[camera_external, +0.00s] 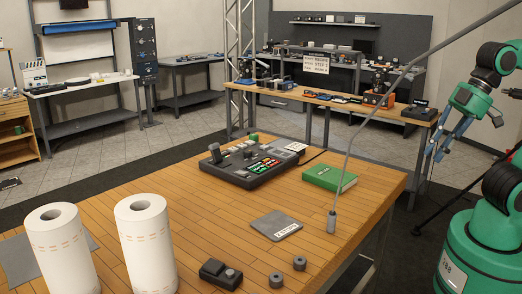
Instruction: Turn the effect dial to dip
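A dark control console (262,161) with lit red and green buttons and a lever sits on the wooden table. It carries small knobs, but its labels are too small to read, so I cannot tell which one is the effect dial or where it points. A small black box with a knob (220,274) lies near the table's front edge, with two loose dark knob-like pieces (299,263) to its right. My gripper (445,148), with blue fingers spread apart, is open and empty. It hangs at the right, beyond the table edge and well apart from the console.
A green book (329,178) and a grey labelled pad (276,225) lie on the table (205,205). Two paper rolls (146,245) stand at the front left. Benches with equipment stand behind.

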